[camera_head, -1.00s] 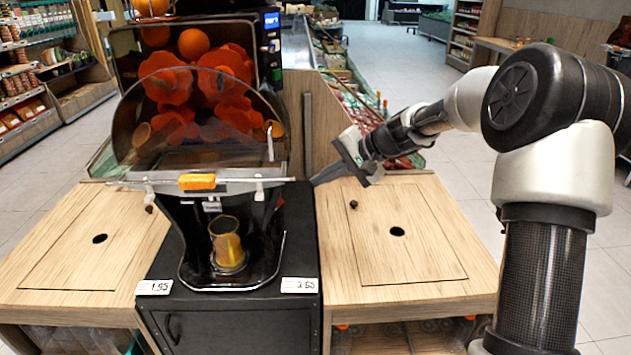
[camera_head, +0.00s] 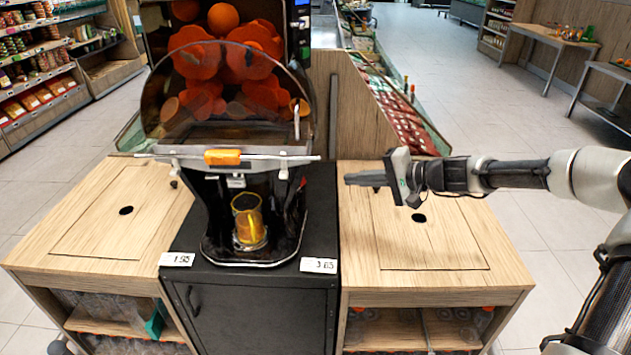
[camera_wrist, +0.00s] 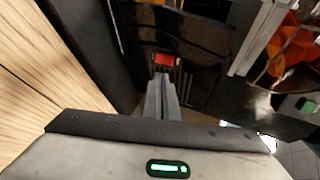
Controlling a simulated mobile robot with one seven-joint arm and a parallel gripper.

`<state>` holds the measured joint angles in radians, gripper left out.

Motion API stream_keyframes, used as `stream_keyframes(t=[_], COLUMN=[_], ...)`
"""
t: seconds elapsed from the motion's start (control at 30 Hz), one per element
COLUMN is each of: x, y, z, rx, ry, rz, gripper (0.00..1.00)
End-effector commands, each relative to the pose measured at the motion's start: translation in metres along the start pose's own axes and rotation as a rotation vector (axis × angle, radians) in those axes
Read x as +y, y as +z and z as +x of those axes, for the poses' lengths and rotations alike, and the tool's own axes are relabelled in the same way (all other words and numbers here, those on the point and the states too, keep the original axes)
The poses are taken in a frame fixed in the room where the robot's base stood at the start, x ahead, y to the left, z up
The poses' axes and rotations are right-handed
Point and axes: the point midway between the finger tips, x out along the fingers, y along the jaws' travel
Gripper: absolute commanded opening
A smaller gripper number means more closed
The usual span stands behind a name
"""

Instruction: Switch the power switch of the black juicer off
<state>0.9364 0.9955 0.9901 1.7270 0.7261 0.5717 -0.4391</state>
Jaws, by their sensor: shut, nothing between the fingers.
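The black juicer (camera_head: 222,100) stands on a black cabinet, with orange parts behind its clear cover. A red rectangular switch (camera_wrist: 164,59) shows on the juicer's dark side in the wrist view. I cannot tell from its look whether it is on or off. My gripper (camera_head: 349,179) is shut and empty, right of the juicer and above the right wooden counter, pointing left toward the juicer's side. In the wrist view its closed fingertips (camera_wrist: 161,78) appear just below the switch; a gap to it shows in the head view.
Wooden counters lie left (camera_head: 75,225) and right (camera_head: 450,240) of the black cabinet (camera_head: 265,310). A yellowish cup (camera_head: 247,222) stands under the juicer. A wooden panel (camera_head: 335,95) rises behind. The space over the right counter is free apart from my arm.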

Motion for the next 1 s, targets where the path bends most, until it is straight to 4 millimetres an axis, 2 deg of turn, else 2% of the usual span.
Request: stream_keyframes(t=[0.17, 0.5, 0.7, 0.83, 1.0], x=[0.001, 0.001, 0.001, 0.001, 0.001], y=[0.001, 0.001, 0.001, 0.0, 0.0], z=[0.014, 0.084, 0.119, 0.133, 0.14], rx=[-0.002, -0.004, -0.002, -0.001, 0.0], ry=[0.0, -0.001, 0.0, 0.001, 0.001], rz=[0.001, 0.001, 0.0, 0.0, 0.001], gripper=[0.0, 0.0, 0.0, 0.0, 0.0])
